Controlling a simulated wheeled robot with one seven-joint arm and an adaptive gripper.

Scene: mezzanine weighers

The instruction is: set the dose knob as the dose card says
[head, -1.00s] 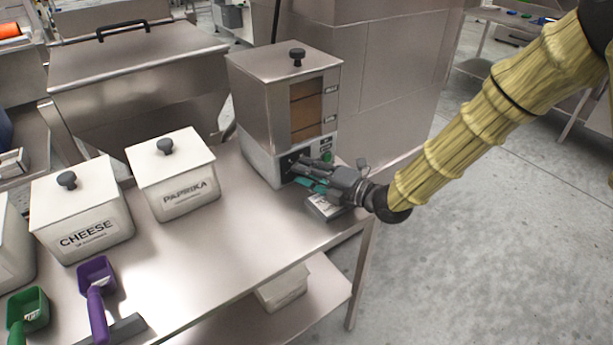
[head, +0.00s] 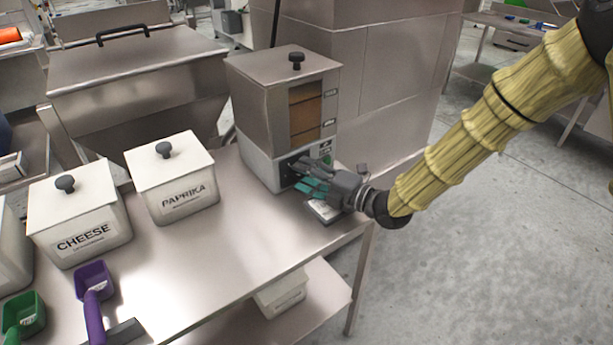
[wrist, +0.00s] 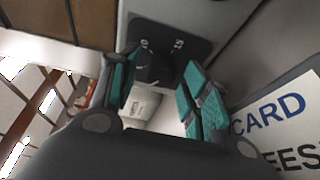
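The dose knob (wrist: 154,68) is dark and sits on a black dial plate (wrist: 180,42) with small white marks, too small to read. In the head view the dial plate (head: 287,170) is on the dispenser's lower front, and my gripper hides the knob. My gripper (head: 304,178) is at the dial. In the wrist view its teal-padded fingers (wrist: 160,78) are apart, one on each side of the knob, with no clear contact. The dose card (wrist: 275,125) shows "CARD" and "EES" at right; the rest is cut off. It lies below my gripper in the head view (head: 323,211).
The dispenser (head: 262,110) stands at the table's (head: 235,245) back right. White bins marked PAPRIKA (head: 180,205) and CHEESE (head: 90,245) stand left. A purple scoop (head: 95,300) and a green scoop (head: 25,320) lie at front left. The table's middle is clear.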

